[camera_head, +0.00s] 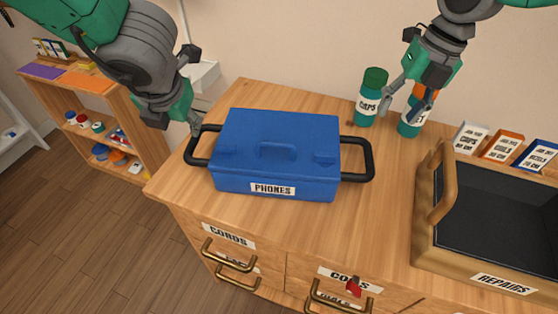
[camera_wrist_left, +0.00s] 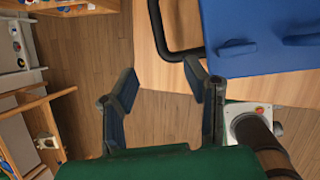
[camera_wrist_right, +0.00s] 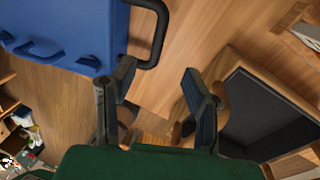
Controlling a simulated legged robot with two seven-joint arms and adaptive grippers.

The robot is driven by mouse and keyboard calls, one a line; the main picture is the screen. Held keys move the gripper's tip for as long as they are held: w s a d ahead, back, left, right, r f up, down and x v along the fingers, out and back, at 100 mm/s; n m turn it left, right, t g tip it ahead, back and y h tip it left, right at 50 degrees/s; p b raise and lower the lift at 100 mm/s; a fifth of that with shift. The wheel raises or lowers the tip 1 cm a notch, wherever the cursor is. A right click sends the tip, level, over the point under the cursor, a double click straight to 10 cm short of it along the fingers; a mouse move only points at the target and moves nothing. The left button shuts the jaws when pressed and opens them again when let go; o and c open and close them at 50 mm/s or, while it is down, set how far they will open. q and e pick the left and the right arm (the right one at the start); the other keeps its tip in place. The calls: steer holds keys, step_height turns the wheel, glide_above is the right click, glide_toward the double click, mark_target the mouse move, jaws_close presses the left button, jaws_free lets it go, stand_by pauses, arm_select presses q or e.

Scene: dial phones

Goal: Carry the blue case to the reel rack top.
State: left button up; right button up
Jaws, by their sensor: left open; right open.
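The blue case (camera_head: 285,140), labelled PHONES, sits closed on the wooden cabinet top with a black handle loop at each end. Its left handle (camera_head: 197,150) also shows in the left wrist view (camera_wrist_left: 168,40). My left gripper (camera_head: 190,122) is open and empty beside that handle, not around it. My right gripper (camera_head: 408,95) is open and empty, raised to the right of the case; the right handle (camera_wrist_right: 158,40) lies ahead of its fingers, apart from them. A low wooden rack (camera_head: 95,85) with several small items stands at the left; I cannot tell whether it is the reel rack.
Two green canisters (camera_head: 366,105) stand behind my right gripper. A wooden tray labelled REPAIRS (camera_head: 480,275) fills the right of the cabinet top, with small boxes (camera_head: 502,145) behind it. Drawers with handles (camera_head: 230,260) are below. Floor (camera_head: 70,215) lies open between rack and cabinet.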

mark_target(191, 145)
arm_select(q)
steer(key=shift+s+r, duration=0.1)
arm_select(e)
steer(key=shift+s+r, duration=0.1)
arm_select(q)
steer(key=x, duration=1.4)
arm_select(e)
steer(key=a+f, duration=0.1)
steer(key=f, duration=0.8)
steer(key=a+f, duration=0.1)
steer(key=f, duration=0.3)
steer(key=shift+a+f, duration=0.3)
steer(key=shift+f, duration=0.05)
arm_select(q)
jaws_close()
arm_select(e)
jaws_close()
arm_select(q)
steer(key=shift+r, duration=0.1)
arm_select(e)
steer(key=shift+r, duration=0.1)
